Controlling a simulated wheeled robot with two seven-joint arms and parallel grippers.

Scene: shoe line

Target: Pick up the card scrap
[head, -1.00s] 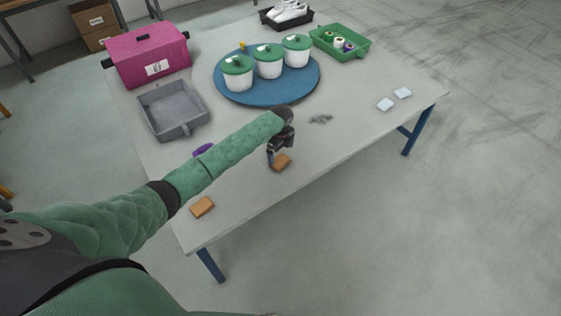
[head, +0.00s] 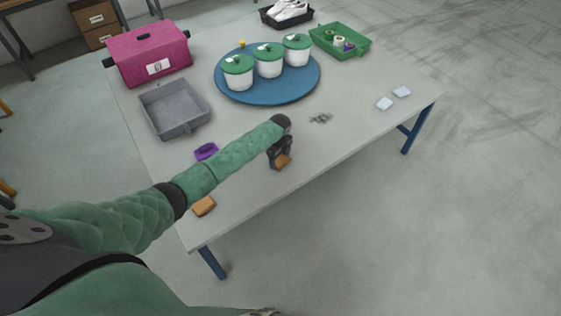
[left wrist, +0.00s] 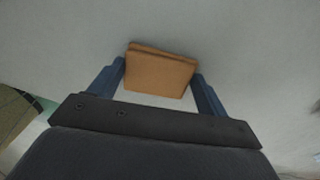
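A brown, flat, block-like piece, which I take as the card scrap (head: 284,162), lies near the table's front edge. My left gripper (head: 280,160) is right over it, pointing down. In the left wrist view the card scrap (left wrist: 160,72) sits between the two blue fingertips (left wrist: 160,78), with a finger close on each side. The fingers are wide apart and I see no clear grip on it. A second, similar brown piece (head: 204,206) lies at the front left corner of the table. My right gripper is not in view.
A purple item (head: 206,152) lies behind my left arm. A grey tray (head: 147,112), pink box (head: 150,58), blue round mat (head: 230,93) with white pots, green tray (head: 340,51), grey bits (head: 321,118) and two pale squares (head: 385,104) share the table (head: 350,140).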

